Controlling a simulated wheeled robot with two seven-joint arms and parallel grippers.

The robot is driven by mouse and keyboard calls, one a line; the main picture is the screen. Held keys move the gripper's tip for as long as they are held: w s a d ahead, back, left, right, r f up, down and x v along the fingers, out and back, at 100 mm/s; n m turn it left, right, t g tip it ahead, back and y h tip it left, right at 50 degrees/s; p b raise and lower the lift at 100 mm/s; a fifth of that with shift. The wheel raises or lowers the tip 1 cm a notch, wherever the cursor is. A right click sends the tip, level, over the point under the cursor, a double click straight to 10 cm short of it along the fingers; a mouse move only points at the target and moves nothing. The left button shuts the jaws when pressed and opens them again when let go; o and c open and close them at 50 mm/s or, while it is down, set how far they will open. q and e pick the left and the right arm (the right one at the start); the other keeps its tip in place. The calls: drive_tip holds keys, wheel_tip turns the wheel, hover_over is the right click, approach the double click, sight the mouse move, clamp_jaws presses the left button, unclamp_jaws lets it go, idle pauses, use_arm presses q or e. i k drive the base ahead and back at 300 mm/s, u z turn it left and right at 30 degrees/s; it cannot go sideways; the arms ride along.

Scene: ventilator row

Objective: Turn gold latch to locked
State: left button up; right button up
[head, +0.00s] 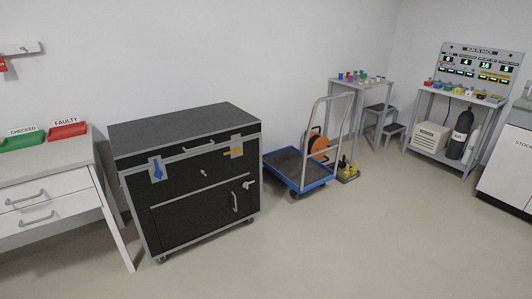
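A gold latch (234,152) sits on a light plate at the upper right of the front of a black case (185,215). Its handle lies roughly level, pointing left. A blue latch (157,169) on a similar plate at the upper left hangs roughly upright. A small silver fitting lies between them, and the lower front has a door with a pale handle (235,202) and a small lever (249,184). The case lid is down. Neither of my grippers is in view.
A white drawer bench (48,173) with green and red trays stands left of the case. A blue-edged trolley (298,168) stands close on its right, with an orange reel (320,147) behind. Open floor lies in front. Racks and a step stool stand farther right.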

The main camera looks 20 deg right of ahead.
sight(237, 151)
drive_tip(key=z, duration=0.7)
drive_tip(key=i, duration=1.35)
drive_tip(key=u, duration=0.7)
